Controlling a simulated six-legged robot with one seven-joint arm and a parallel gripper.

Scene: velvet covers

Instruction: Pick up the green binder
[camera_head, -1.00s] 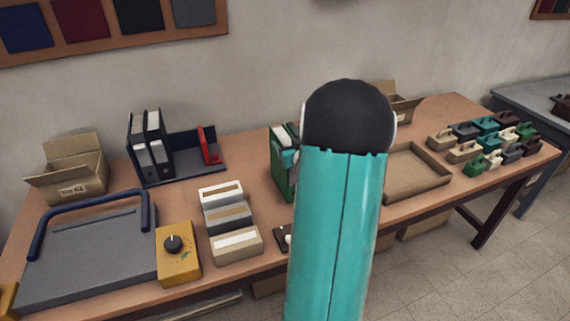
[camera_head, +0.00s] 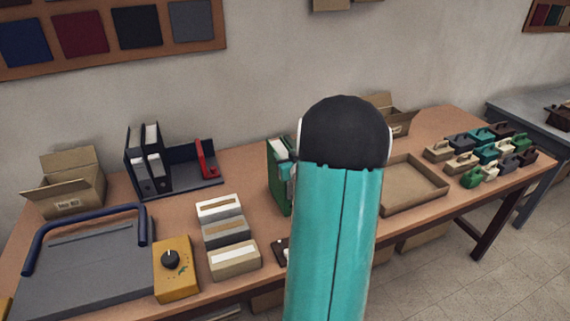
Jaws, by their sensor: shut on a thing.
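The green binder (camera_head: 277,178) stands upright on the brown table (camera_head: 240,178), near its middle. Its right part is hidden behind my teal arm with the black round joint. White paper shows at its top. A small teal part of my gripper (camera_head: 288,171) shows at the binder's right side, shut on it. Most of the gripper is hidden by my arm. I see no clear gap between the binder and the table.
A dark rack (camera_head: 195,180) with two black binders and a red bookend stands to the left. Swatch boxes (camera_head: 228,235), a yellow dial box (camera_head: 176,268) and a grey press (camera_head: 85,265) are in front. An open tray (camera_head: 432,193) and several small handled blocks (camera_head: 485,152) lie right.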

